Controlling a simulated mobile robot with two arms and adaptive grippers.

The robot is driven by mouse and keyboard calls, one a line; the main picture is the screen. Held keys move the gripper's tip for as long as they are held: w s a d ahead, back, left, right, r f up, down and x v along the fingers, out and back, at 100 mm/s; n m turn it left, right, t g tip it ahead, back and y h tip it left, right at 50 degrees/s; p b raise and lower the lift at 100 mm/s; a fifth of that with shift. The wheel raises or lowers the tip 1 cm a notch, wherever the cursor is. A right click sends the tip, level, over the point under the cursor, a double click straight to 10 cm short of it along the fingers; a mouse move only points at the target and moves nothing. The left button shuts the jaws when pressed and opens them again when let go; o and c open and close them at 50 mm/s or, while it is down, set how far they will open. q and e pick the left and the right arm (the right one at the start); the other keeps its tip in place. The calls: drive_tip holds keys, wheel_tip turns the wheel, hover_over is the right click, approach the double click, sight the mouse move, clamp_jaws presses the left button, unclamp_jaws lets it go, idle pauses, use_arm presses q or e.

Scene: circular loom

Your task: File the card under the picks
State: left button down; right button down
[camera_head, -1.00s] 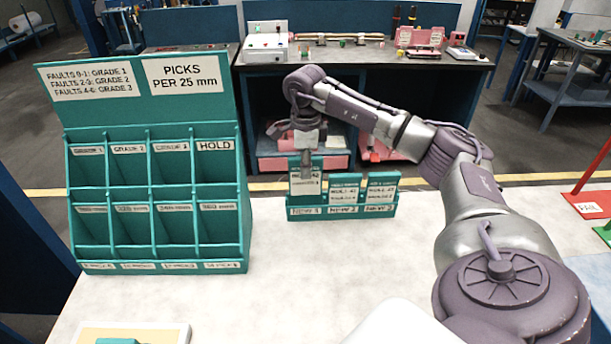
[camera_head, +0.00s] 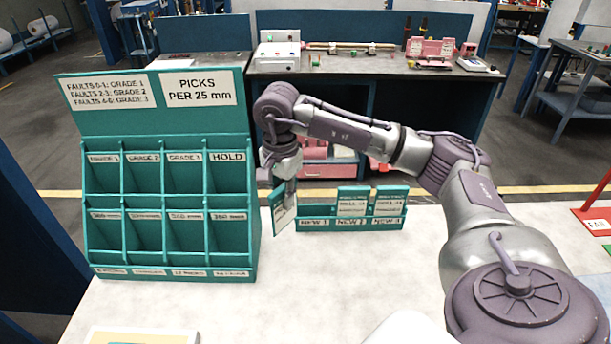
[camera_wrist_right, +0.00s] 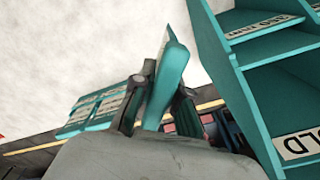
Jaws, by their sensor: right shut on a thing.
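My right gripper (camera_head: 289,188) is shut on a teal card with a pale face (camera_head: 283,212), held tilted between the sorting rack and the small card holder. In the right wrist view the card (camera_wrist_right: 168,82) stands edge-on between the fingers (camera_wrist_right: 157,98). The teal sorting rack (camera_head: 254,190) has labelled pockets in columns, HOLD at the top right, and small pick labels along its bottom. Its back board carries a "PICKS PER 25 mm" sign (camera_head: 200,89). The pockets I can see look empty. My left gripper is not in view.
The teal holder (camera_head: 350,224), labelled NEW 1, NEW 2 and NEW 3, holds cards in its middle and right slots. A red FAIL tray (camera_head: 597,220) is at the right edge. A pale board (camera_head: 145,337) lies at the front. The white table between is clear.

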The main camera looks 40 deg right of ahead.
drive_tip(key=s+a+f+n+b, duration=0.1)
drive_tip(key=s+a+f+n, duration=0.1)
drive_tip(key=s+a+n, duration=0.4)
drive_tip(key=s+a+f+n+b, duration=0.1)
drive_tip(key=s+a+f+n, duration=0.2)
drive_tip(key=a, duration=0.4)
drive_tip(key=w+a+r+m+p, duration=0.1)
drive_tip(key=w+r+m+p, duration=0.1)
drive_tip(key=w+r+m, duration=0.6)
drive_tip(key=w+r+m+p, duration=0.2)
drive_tip(key=w+m, duration=0.2)
drive_tip(key=m, duration=0.7)
wheel_tip(320, 180, down, 7)
drive_tip(key=b, duration=0.3)
drive_tip(key=shift+w+b, duration=0.2)
drive_tip(key=shift+b, duration=0.2)
drive_tip(key=shift+f, duration=0.15)
drive_tip(key=shift+f+b, duration=0.85)
drive_tip(key=shift+b, duration=0.1)
